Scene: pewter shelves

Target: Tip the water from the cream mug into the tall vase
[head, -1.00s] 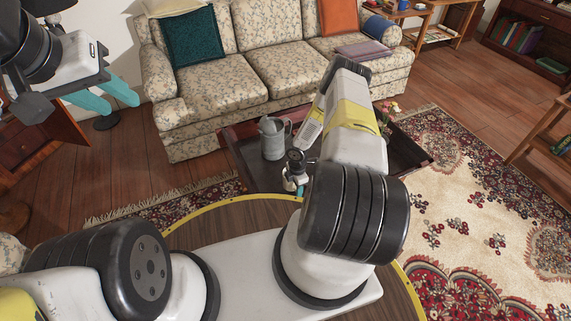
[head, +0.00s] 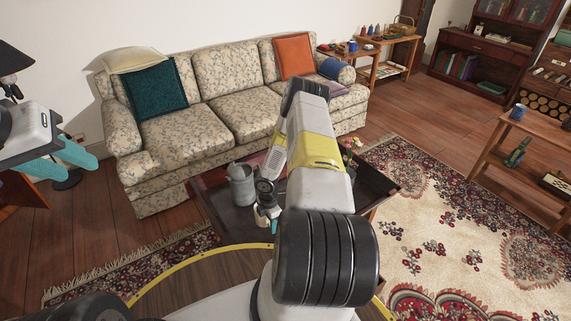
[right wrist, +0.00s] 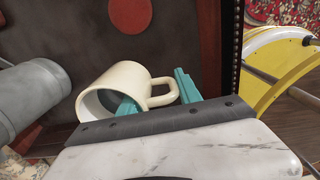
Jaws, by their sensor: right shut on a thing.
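The cream mug (right wrist: 119,88) lies tilted well over in the right wrist view, its mouth facing lower left and its handle on the right. My right gripper (right wrist: 158,97) is shut on it, with teal fingers at the mouth and beside the handle. No water can be made out. A tall grey metal vessel (right wrist: 27,96) is left of the mug, apart from it; it stands on the dark low table in the head view (head: 241,185). I cannot tell whether it is the tall vase. My left gripper (head: 78,158) is open and empty at the far left.
The dark low table (head: 212,197) has a raised reddish rim. A red disc (right wrist: 131,12) lies on it. The patterned sofa (head: 222,90) stands behind. A yellow-edged round surface (head: 185,285) is in front, and the patterned rug (head: 450,245) lies to the right.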

